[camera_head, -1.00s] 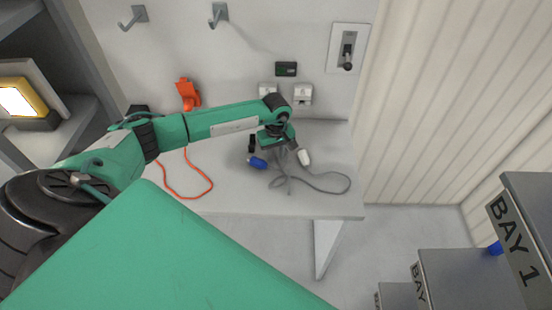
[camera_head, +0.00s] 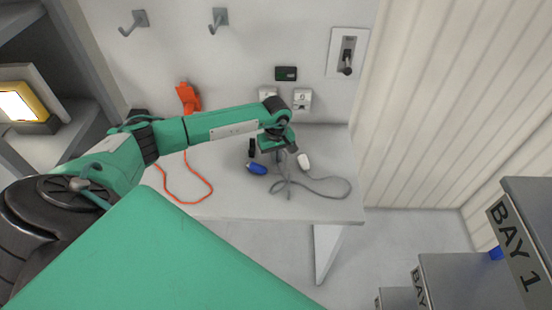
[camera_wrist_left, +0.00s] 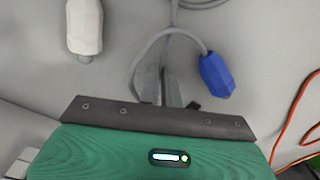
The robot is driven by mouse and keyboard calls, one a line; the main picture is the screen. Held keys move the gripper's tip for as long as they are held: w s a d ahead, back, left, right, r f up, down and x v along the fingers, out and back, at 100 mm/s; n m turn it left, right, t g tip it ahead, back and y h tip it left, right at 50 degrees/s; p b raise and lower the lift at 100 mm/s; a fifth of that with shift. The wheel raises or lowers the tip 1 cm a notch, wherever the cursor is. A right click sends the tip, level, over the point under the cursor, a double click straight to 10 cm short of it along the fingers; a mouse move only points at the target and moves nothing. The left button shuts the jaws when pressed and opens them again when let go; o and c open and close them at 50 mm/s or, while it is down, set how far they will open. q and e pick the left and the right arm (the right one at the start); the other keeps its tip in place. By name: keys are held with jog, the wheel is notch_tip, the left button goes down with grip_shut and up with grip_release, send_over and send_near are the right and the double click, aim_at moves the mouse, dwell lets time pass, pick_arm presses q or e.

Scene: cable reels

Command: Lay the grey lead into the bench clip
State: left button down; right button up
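The grey lead (camera_head: 322,190) lies in loops on the bench, with a blue plug (camera_head: 257,168) at its left. It also shows in the left wrist view (camera_wrist_left: 150,44), with the blue plug (camera_wrist_left: 216,75) right of the fingers. A white plug (camera_head: 304,161) lies to the right; it shows at upper left in the wrist view (camera_wrist_left: 84,26). My left gripper (camera_head: 279,158) points down at the bench, its fingers (camera_wrist_left: 168,86) close together on a strand of the lead. A small black upright piece (camera_head: 252,147), perhaps the bench clip, stands left of the gripper. My right gripper is out of view.
An orange lead (camera_head: 185,200) lies left on the bench (camera_head: 235,205), below an orange tool-like thing (camera_head: 188,97). Wall fittings (camera_head: 302,99) and a lever switch (camera_head: 347,55) are behind. Grey bay units (camera_head: 455,270) stand at lower right.

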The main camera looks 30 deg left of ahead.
pick_arm(q)
jog(key=shift+r+p, duration=1.05)
jog(key=shift+r, duration=1.5)
jog(key=shift+s+a+n+b, duration=0.25)
jog(key=shift+a+n, duration=0.4)
jog(key=shift+a, duration=0.6)
jog(key=shift+s+a+n+b, duration=0.1)
jog(key=shift+a+n+b, duration=0.1)
jog(key=shift+a+n, duration=0.75)
jog(key=shift+s+a+n+b, duration=0.25)
jog(key=shift+a+n, duration=0.35)
jog(key=shift+a, duration=0.85)
jog(key=shift+s+a+n+b, duration=0.2)
jog(key=shift+a+n, duration=0.4)
jog(key=shift+a, duration=0.85)
jog(key=shift+s+a+n+b, duration=0.25)
jog(key=shift+a+n, duration=0.35)
jog(key=shift+a, duration=0.85)
jog(key=shift+w, duration=0.1)
jog(key=n, duration=0.6)
jog(key=shift+f+n, duration=0.1)
jog(key=shift+n, duration=0.3)
